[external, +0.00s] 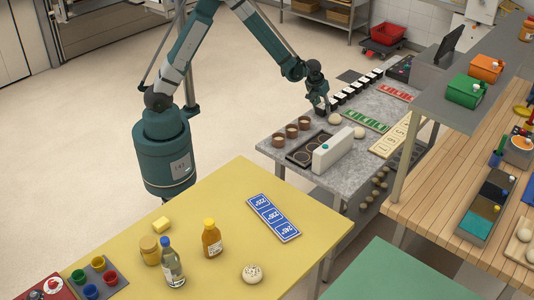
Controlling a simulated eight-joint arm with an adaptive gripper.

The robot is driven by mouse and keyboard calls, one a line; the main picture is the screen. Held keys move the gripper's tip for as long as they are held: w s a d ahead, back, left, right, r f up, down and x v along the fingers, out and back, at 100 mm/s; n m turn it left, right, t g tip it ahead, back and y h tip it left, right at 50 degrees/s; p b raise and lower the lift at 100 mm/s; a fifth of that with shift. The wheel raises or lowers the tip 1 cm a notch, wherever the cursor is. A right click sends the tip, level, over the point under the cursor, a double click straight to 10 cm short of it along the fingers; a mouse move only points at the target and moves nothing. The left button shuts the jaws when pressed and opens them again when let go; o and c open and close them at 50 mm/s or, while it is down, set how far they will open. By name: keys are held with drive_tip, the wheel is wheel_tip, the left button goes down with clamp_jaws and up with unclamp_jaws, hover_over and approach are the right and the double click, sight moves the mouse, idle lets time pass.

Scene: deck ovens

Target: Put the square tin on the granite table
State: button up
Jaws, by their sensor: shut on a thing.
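My gripper (321,103) is low over the granite table (273,143), near its far-left edge. It is shut on a small dark object that looks like the square tin (321,112); the fingers hide much of it. The tin is at or just above the grey speckled top, and I cannot tell whether it touches. It is at the near end of a row of small dark tins with pale tops (356,87).
Close to my gripper are a pale dough ball (334,119), brown cups (291,131) and a green-marked board (365,121). A dark tray (300,155) and white box (334,149) stand nearer. A yellow table (170,205) is in front, a wooden counter (440,215) at right.

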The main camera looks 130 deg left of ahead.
drive_tip(key=shift+f, duration=0.35)
drive_tip(key=o, duration=1)
drive_tip(key=shift+r, duration=0.2)
drive_tip(key=p+v, duration=0.1)
drive_tip(key=v, duration=1.1)
idle(0.4)
drive_tip(key=shift+d, duration=0.1)
